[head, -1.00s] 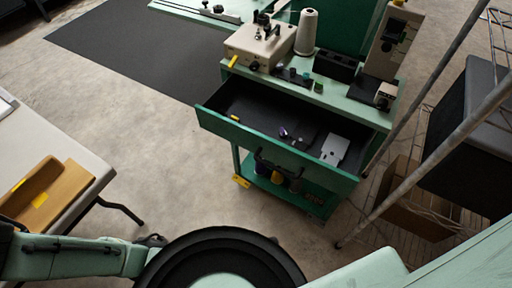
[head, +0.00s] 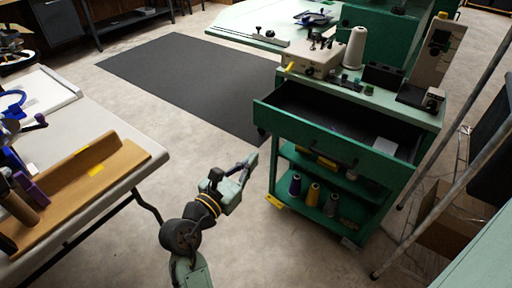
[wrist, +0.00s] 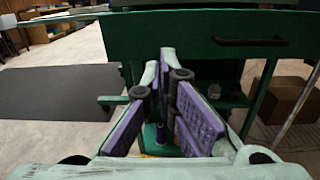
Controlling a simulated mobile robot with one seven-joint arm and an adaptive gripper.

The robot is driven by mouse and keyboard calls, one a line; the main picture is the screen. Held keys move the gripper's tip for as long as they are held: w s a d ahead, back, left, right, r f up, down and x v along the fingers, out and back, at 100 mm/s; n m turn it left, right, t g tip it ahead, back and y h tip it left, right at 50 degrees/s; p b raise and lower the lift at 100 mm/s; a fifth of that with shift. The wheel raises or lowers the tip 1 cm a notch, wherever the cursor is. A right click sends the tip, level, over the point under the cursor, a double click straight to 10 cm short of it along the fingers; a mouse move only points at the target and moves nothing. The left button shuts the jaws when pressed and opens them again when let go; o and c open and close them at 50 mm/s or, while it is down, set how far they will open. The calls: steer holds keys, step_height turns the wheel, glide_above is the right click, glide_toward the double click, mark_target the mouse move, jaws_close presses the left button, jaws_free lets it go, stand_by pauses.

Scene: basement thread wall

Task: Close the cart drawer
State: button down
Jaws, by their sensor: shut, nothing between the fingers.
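The green cart (head: 345,190) stands right of centre in the head view, with its top drawer (head: 330,138) pulled open toward me. The drawer's dark inside shows, with a pale flat item (head: 385,146) at its right. My gripper (head: 248,163) is shut and empty, left of the cart and a little below the drawer front's left end. In the wrist view my gripper's purple finger pads (wrist: 168,112) point at the cart. The drawer front (wrist: 200,38) spans the upper part, with its dark handle (wrist: 250,41) at the right. The fingers appear apart from the drawer.
A table (head: 85,125) with a brown tray stands at the left. A metal shelf's slanted posts (head: 450,160) rise close to the cart's right side. A sewing machine and white thread cone (head: 354,47) stand on the cart top.

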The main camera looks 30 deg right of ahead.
steer(key=s, duration=0.1)
steer(key=p, duration=0.2)
glide_toward(288, 129)
steer(key=shift+g, duration=0.3)
steer(key=x, duration=0.7)
steer(key=shift+w+a, duration=0.1)
steer(key=shift+w, duration=0.05)
steer(key=shift+r, duration=0.1)
steer(key=p+x, duration=0.4)
steer(key=x, duration=1.3)
steer(key=shift+r+p, duration=0.1)
steer(key=shift+p, duration=0.25)
steer(key=shift+d+r, duration=0.1)
steer(key=shift+d, duration=0.1)
steer(key=shift+r, duration=0.1)
